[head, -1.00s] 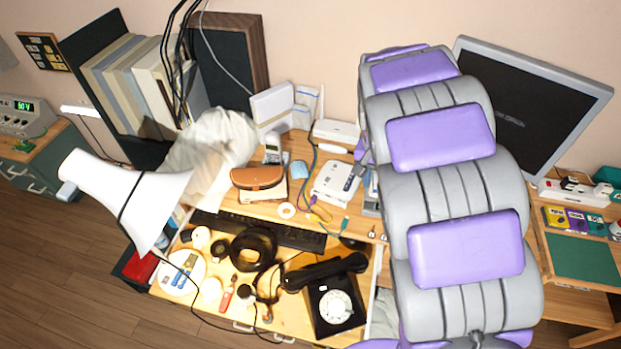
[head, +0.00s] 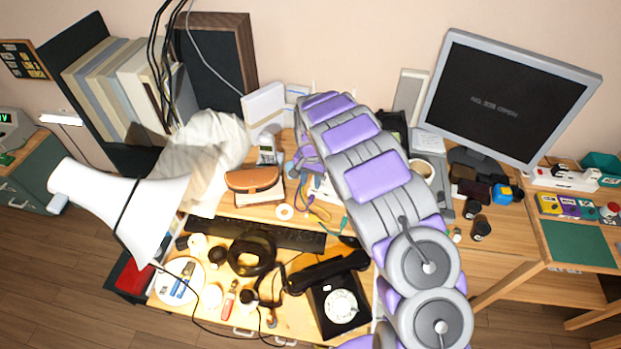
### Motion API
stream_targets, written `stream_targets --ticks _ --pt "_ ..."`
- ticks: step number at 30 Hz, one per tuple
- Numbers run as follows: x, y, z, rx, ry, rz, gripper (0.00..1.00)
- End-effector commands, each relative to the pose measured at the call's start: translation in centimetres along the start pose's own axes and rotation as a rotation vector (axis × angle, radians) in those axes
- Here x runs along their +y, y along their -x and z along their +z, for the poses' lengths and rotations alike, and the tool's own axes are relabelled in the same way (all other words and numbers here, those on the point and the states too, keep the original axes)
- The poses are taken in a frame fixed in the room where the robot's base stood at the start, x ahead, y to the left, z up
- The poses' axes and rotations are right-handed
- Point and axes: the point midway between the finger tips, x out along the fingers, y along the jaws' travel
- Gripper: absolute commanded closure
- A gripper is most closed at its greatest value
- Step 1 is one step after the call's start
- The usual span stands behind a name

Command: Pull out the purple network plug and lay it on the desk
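The white network box (head: 319,190) on the desk (head: 222,279) is mostly hidden behind my arm; only part of its left side shows. Thin coloured cables (head: 318,212), one yellow, lie at its front left. The purple plug cannot be made out clearly among them. My arm reaches from the lower right up over the desk and bends down at its far end. My gripper (head: 304,162) seems to be the small purple and grey part just behind the network box. Its fingers are too small and partly hidden to tell whether they are open or shut.
A brown leather case (head: 252,179) and a cordless phone (head: 267,151) stand left of the box. A black keyboard (head: 270,234), a tape roll (head: 284,212) and a black dial phone (head: 338,297) lie in front. A monitor (head: 510,100) and a mug (head: 422,170) are right.

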Motion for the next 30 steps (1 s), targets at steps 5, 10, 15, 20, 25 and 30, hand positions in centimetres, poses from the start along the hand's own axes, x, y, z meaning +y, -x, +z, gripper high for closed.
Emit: stream_targets --ticks 5,10,15,20,25,30 --pt "0.0 -1.8 0.0 -0.001 0.0 0.001 0.64" --pt "-0.1 -4.1 0.1 -0.003 0.002 0.003 0.64" --pt "-0.1 -6.2 0.2 -0.005 0.002 0.003 0.64" --pt "0.0 -7.8 0.1 -0.002 0.001 0.002 0.64" --pt "0.0 -8.5 0.1 -0.001 0.001 0.002 0.64" --pt "0.0 -8.5 0.1 0.0 0.001 0.001 0.64"
